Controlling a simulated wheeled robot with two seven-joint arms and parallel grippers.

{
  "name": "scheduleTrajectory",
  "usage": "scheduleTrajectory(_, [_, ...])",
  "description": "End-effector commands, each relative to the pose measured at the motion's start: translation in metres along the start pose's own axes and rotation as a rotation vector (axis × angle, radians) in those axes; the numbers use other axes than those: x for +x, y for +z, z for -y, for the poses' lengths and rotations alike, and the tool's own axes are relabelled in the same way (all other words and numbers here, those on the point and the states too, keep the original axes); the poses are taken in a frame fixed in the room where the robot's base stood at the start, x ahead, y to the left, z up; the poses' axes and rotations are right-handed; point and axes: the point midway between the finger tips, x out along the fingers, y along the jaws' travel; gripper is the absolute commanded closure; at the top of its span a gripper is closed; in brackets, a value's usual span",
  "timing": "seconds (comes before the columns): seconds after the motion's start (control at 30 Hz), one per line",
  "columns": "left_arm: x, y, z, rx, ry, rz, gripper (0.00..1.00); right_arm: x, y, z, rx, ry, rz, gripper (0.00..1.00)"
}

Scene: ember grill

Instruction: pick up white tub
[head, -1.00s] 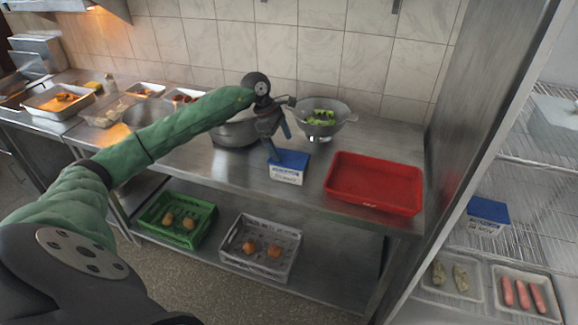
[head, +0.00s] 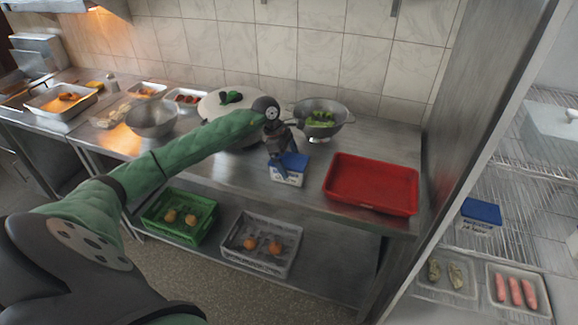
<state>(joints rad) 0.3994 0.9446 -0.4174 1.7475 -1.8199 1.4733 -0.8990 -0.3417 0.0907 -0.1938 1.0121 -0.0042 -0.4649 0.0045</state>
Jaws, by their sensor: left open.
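A white tub with a blue lid (head: 289,170) stands on the steel counter, left of the red tray. My left gripper (head: 281,162) reaches over the counter with its fingers pointing down at the tub. It is open, and its fingers overlap the left part of the lid in the picture. I cannot tell whether they touch it. A second white tub with a blue lid (head: 481,213) sits on the wire rack in the cabinet at the right. My right gripper is not in view.
A red tray (head: 372,184) lies right of the tub. A colander with green vegetables (head: 322,118) and a large lidded pot (head: 215,106) stand behind. A metal bowl (head: 152,120) is farther left. A green crate (head: 180,217) and grey crate (head: 258,245) are on the lower shelf.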

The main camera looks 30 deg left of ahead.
Motion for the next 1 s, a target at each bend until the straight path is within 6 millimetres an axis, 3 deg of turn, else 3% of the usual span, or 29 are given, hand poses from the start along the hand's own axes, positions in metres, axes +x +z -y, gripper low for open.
scheduleTrajectory(1.0, [0.0045, -0.0010, 0.0000, 0.001, 0.000, 0.000, 0.00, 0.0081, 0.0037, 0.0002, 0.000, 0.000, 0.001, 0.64])
